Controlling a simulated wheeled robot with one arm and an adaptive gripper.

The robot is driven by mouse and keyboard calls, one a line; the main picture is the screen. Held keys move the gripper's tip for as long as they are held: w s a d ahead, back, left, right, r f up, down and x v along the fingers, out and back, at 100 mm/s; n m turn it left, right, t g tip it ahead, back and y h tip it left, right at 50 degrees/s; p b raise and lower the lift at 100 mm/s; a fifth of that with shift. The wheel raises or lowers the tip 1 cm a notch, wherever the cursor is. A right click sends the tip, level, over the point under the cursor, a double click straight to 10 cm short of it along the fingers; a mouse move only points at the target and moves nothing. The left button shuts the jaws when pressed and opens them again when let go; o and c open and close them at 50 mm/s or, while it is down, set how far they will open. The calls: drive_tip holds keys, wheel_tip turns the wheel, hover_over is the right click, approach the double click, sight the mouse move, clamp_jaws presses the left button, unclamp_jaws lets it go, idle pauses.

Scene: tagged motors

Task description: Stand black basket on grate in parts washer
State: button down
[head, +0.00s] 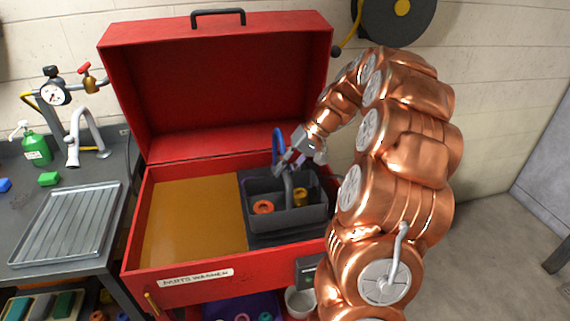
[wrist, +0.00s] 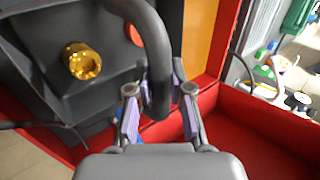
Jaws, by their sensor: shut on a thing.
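The red parts washer (head: 190,275) stands with its lid up, amber liquid in its left part. The black basket (head: 290,221) is over the right part, roughly upright, holding an orange ring (head: 263,207) and a gold part (head: 300,196); the gold part also shows in the wrist view (wrist: 82,60). My gripper (head: 283,172) is above the basket, shut on its arched handle (wrist: 157,60), which passes between the finger pads. A dark surface, seemingly the grate (head: 285,238), shows below the basket's front. I cannot tell whether the basket touches it.
A blue hose (head: 277,143) rises behind the basket. The open lid (head: 220,90) stands behind the tank. A bench at left holds a metal tray (head: 68,222), a tap (head: 75,140) and a green bottle (head: 36,147). A white bucket (head: 300,302) is below the washer.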

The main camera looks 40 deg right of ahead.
drive_tip(key=shift+f+b, duration=2)
drive_tip(key=shift+f, duration=1.65)
drive_tip(key=c, duration=1)
unclamp_jaws()
drive_tip(key=v, duration=1.2)
